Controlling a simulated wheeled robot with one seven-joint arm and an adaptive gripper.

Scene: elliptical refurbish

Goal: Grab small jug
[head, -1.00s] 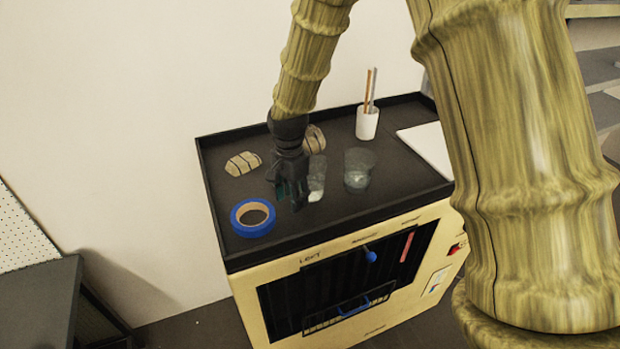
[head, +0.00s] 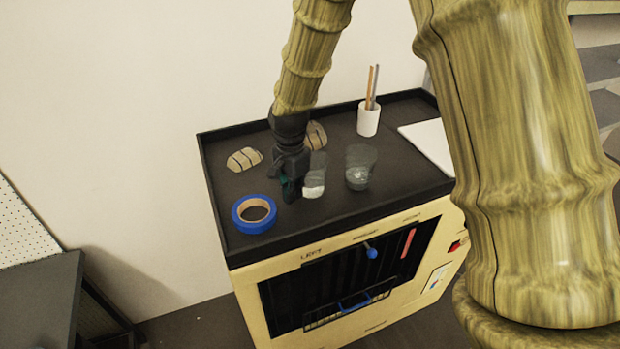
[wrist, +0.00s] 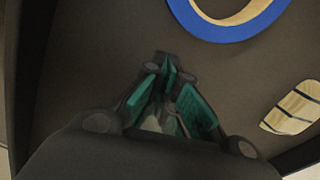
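My gripper (head: 290,192) points down over the black top of the cabinet, beside a small clear glass vessel (head: 315,182) with a pale lower part. This looks like the small jug, and it stands just right of my fingers in the head view. A second clear glass vessel (head: 359,170) stands farther right. In the wrist view my gripper's teal-padded fingers (wrist: 168,85) are angled towards each other, with something pale and translucent between their bases. I cannot tell whether they touch the jug. The lower part of that view is hidden by my gripper's body.
A blue tape roll (head: 242,224) lies left of my gripper. A striped stone-like piece (head: 244,159) lies behind it, and another (head: 317,135) is close behind my gripper. A white cup (head: 367,120) with sticks and a white board (head: 432,145) are at right. A raised black rim (head: 222,240) edges the top.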

